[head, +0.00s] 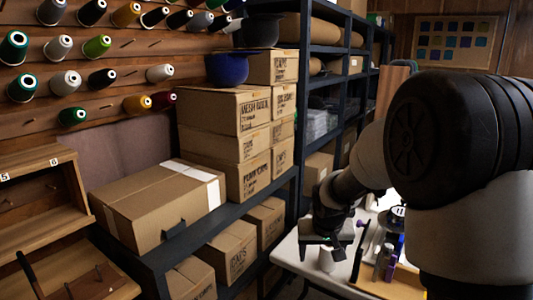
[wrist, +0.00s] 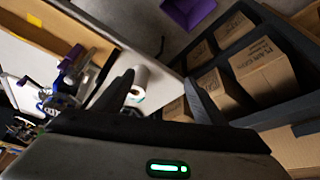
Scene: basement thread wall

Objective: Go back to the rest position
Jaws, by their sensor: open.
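My gripper (head: 326,243) is low over the white table (head: 290,250) at the lower right of the head view, with my arm reaching in from the right. In the wrist view my gripper (wrist: 160,78) has its two dark fingers spread apart, with nothing held between them. A white spool (wrist: 140,78) stands on the table just beyond the left finger, which partly covers it. The same white spool (head: 326,260) shows below my gripper in the head view. Whether a finger touches it I cannot tell.
A thread wall with several cones (head: 97,46) fills the upper left. Dark shelving holds cardboard boxes (head: 160,205) and a blue bowl-shaped thing (head: 227,68). A wooden rack (head: 40,195) is at lower left. Machine-like equipment (wrist: 68,85) stands on the table. A purple bin (wrist: 188,10) is on the floor.

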